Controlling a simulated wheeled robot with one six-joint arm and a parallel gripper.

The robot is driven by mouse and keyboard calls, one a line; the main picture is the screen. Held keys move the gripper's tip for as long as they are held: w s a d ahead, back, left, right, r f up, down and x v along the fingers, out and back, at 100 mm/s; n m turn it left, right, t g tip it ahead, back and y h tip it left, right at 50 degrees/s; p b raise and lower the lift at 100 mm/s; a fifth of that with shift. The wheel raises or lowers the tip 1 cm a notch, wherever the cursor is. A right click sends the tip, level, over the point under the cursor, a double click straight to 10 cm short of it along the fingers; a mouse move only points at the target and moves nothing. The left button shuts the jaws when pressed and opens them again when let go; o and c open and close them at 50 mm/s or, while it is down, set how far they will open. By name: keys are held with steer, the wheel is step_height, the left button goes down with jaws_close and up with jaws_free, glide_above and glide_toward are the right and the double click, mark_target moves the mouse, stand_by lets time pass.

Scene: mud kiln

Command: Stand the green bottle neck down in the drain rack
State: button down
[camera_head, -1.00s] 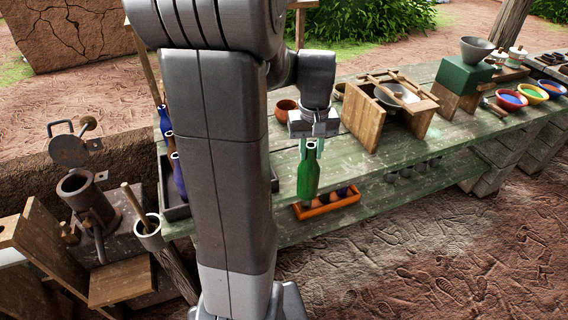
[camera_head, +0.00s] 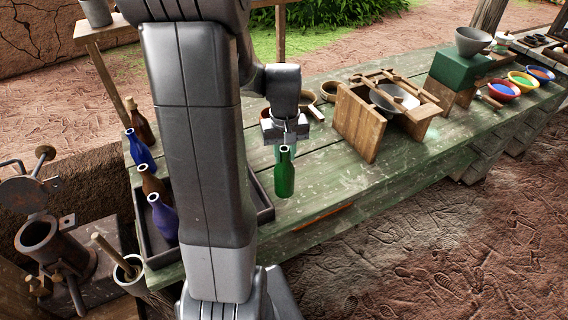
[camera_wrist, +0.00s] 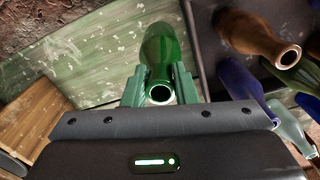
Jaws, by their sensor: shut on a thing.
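The green bottle (camera_head: 284,175) hangs upright, neck up, under my gripper (camera_head: 285,147) in the head view. My gripper is shut on its neck. In the wrist view the bottle (camera_wrist: 166,48) shows its open mouth toward the camera, between the two green fingers of my gripper (camera_wrist: 160,84). The bottle is over the green table (camera_head: 330,180), left of the wooden stand; I cannot tell whether its base touches the planks. A dark tray (camera_head: 162,253) with several bottles stands at the left, partly behind my arm. I cannot make out for sure which thing is the drain rack.
A purple bottle (camera_head: 163,218), a brown bottle (camera_head: 153,186) and a blue bottle (camera_head: 139,150) stand in the tray area. A wooden stand (camera_head: 357,122) with a bowl is to the right. Brown pots (camera_head: 329,92) are behind my gripper. Table planks between are clear.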

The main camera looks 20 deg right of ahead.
mark_target(285, 161)
steer(key=shift+f, duration=1.85)
steer(key=shift+f, duration=0.2)
steer(key=c, duration=1.2)
jaws_free()
steer(key=shift+o, duration=0.2)
step_height(285, 161, up, 12)
steer(key=shift+r+b, duration=0.2)
steer(key=shift+b, duration=0.25)
